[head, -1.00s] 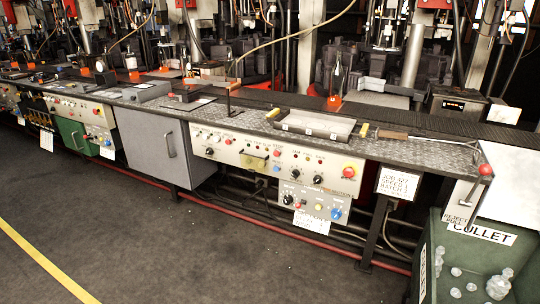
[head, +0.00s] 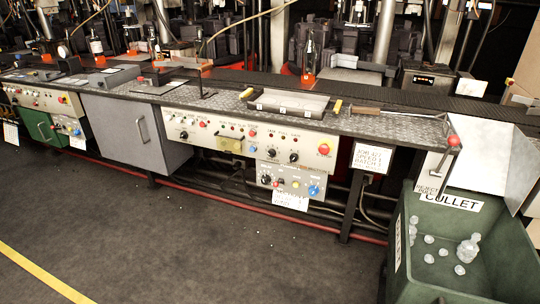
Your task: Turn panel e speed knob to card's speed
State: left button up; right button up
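A cream control panel (head: 250,142) with several knobs, buttons and a red stop button (head: 324,149) faces me under the bench, near the middle. A smaller grey panel (head: 292,179) hangs below its right part, with a black knob (head: 266,179) and a blue knob (head: 313,190). Their lettering is too small to tell which is panel e. A white card (head: 371,157) hangs from the bench edge to the right; its middle line reads SPEED, followed by a blurred digit, perhaps 1. Neither of my grippers is in view.
A green cullet bin (head: 408,262) with glass pieces stands at the right. A grey cabinet (head: 125,133) is left of the panel, and another panel (head: 45,100) lies further left. A tray (head: 290,103) sits on the bench (head: 390,124). The floor in front is clear.

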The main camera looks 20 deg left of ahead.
aim_at(271, 153)
jog(key=u, duration=0.2)
jog(key=k, duration=0.45)
jog(key=u, duration=1.5)
jog(key=i, duration=1.2)
jog(key=z, duration=0.15)
